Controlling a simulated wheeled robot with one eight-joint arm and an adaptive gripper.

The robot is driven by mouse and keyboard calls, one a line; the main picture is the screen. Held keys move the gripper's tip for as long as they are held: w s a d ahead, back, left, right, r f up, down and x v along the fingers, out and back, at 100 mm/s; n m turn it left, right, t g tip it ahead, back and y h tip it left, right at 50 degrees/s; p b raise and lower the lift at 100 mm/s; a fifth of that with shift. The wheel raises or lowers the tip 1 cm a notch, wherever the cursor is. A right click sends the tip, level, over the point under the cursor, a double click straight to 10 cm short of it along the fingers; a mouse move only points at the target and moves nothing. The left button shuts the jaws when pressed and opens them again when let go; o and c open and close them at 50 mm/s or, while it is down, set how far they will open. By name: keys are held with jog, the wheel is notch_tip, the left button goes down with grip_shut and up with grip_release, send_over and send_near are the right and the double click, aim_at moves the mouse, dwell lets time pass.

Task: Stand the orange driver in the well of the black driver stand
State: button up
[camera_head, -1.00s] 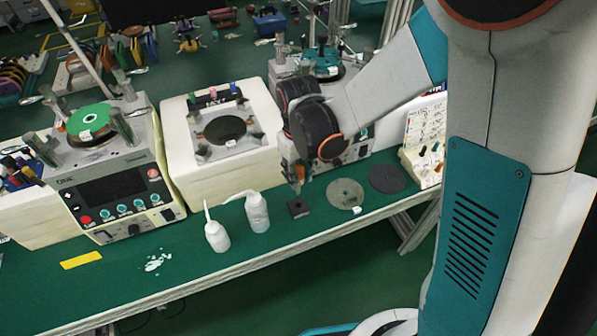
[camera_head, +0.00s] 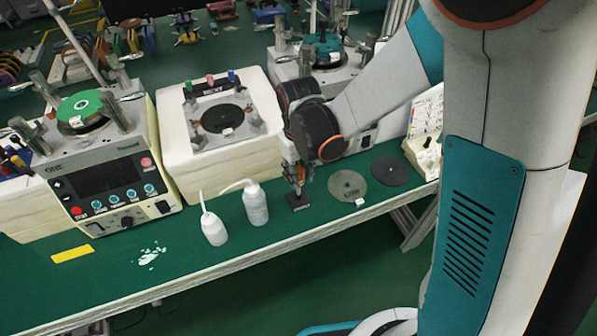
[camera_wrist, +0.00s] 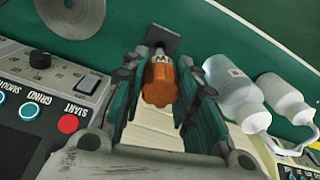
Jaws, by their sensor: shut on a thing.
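The orange driver (camera_wrist: 160,84) is held in my gripper (camera_wrist: 165,95), its orange handle between the two fingers and its shaft pointing away from the wrist. The black driver stand (camera_wrist: 168,37) lies straight beyond the driver's tip in the wrist view. In the head view the stand (camera_head: 300,203) is a small black block on the green bench, and my gripper (camera_head: 297,183) is just above it. The driver is mostly hidden by the gripper there. The tip overlaps the stand in the wrist view; I cannot tell whether it is inside the well.
Two white squeeze bottles (camera_head: 213,229) (camera_head: 256,205) stand left of the stand. A grey disc (camera_head: 347,185) and a dark disc (camera_head: 390,171) lie to its right. Lapping machines (camera_head: 105,165) (camera_head: 222,122) line the back. The bench front edge (camera_head: 290,246) is close.

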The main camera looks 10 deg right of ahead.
aim_at(299, 169)
jog(key=shift+f+b, duration=1.65)
jog(key=shift+f, duration=0.45)
jog(key=o, duration=1.2)
jog(key=shift+r, duration=0.1)
jog(key=shift+r, duration=3.7)
